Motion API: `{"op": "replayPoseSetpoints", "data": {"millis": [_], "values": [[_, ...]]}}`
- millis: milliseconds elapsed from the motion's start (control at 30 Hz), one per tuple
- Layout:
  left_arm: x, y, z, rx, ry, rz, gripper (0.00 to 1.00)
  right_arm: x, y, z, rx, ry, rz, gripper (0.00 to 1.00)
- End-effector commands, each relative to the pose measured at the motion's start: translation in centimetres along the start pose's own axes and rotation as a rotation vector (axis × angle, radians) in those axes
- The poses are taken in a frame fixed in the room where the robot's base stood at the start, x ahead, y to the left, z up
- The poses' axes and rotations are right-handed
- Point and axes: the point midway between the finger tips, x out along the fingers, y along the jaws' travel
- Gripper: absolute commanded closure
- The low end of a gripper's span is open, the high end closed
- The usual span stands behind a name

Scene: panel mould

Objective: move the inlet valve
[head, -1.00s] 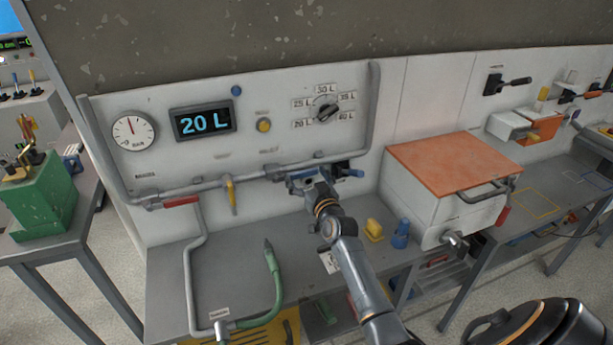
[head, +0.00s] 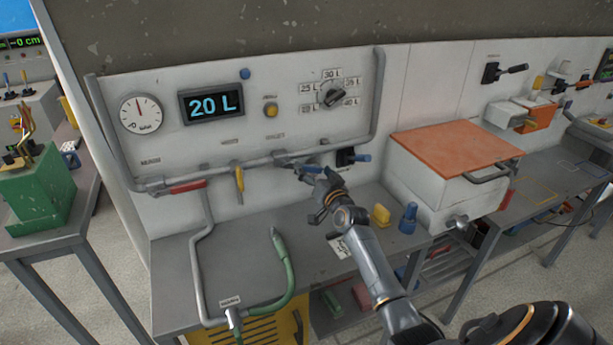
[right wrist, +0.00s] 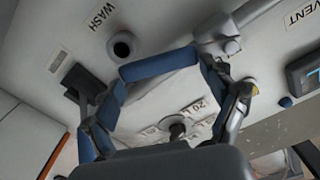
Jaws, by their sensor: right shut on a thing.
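The inlet valve's lever appears to be the blue-sleeved bar (right wrist: 160,66) in the right wrist view, joined to a grey fitting (right wrist: 215,35). My right gripper (right wrist: 163,72) is shut on it, its blue-padded fingers at either end of the bar. In the head view my right gripper (head: 314,171) is at the grey pipe (head: 262,161) along the lower panel. There the gripper largely hides the lever. My left gripper is in neither view.
A red-handled valve (head: 187,186) and a yellow-handled valve (head: 239,179) are on the pipe to the left. A black block with a blue lever (head: 347,157) is close on the right. The bench (head: 240,222) carries a green hose (head: 288,275), a yellow block (head: 380,214) and a blue bottle (head: 408,218).

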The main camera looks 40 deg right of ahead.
Motion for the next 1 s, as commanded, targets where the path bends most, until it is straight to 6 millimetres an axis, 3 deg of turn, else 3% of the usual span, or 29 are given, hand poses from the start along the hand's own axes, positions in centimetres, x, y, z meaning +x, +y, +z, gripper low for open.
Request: {"op": "replayPoseSetpoints", "data": {"millis": [167,467,1000], "values": [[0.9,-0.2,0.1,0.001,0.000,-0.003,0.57,0.0,-0.1,1.6,0.172,-0.003,-0.004,0.72],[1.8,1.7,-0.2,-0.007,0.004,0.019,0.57,0.0,-0.5,3.9,0.460,-0.003,-0.002,0.72],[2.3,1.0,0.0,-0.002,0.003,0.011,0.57,0.0,-2.6,7.0,0.948,-0.004,-0.002,0.72]]}}
